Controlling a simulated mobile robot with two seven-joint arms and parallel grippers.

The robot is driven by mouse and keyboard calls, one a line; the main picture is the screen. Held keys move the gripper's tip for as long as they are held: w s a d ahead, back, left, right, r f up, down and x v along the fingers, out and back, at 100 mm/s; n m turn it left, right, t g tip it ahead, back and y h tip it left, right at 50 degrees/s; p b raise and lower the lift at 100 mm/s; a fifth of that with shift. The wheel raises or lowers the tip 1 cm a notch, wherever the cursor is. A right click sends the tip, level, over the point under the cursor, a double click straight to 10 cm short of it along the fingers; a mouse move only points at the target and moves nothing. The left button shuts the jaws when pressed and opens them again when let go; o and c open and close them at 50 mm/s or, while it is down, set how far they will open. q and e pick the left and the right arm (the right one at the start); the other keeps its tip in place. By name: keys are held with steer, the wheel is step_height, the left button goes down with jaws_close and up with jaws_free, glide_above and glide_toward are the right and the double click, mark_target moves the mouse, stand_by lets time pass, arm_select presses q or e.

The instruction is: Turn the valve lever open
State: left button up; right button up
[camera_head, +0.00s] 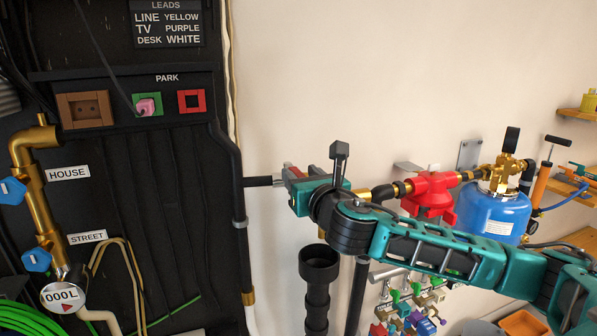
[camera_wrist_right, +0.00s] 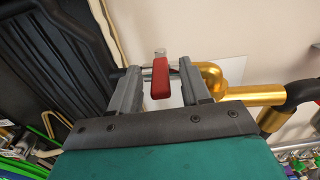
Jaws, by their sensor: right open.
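The red valve lever (camera_wrist_right: 160,82) shows in the right wrist view as a short upright bar, beside a brass elbow pipe (camera_wrist_right: 212,75). My right gripper (camera_wrist_right: 160,68) is open, with one grey finger on each side of the lever. I see a gap between the lever and each finger. In the head view my right gripper (camera_head: 292,180) reaches in from the right to the pipe by the wall and hides most of the valve. Only a small red part shows there. My left gripper is in neither view.
A red fitting (camera_head: 432,192) and a blue tank (camera_head: 493,213) are on the wall behind my right arm. A black open pipe (camera_head: 318,265) stands below the gripper. A dark panel (camera_head: 180,190) with brass pipes and sockets fills the left. The wall above is bare.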

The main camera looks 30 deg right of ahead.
steer(key=shift+x, duration=0.95)
steer(key=shift+c, duration=0.5)
jaws_close()
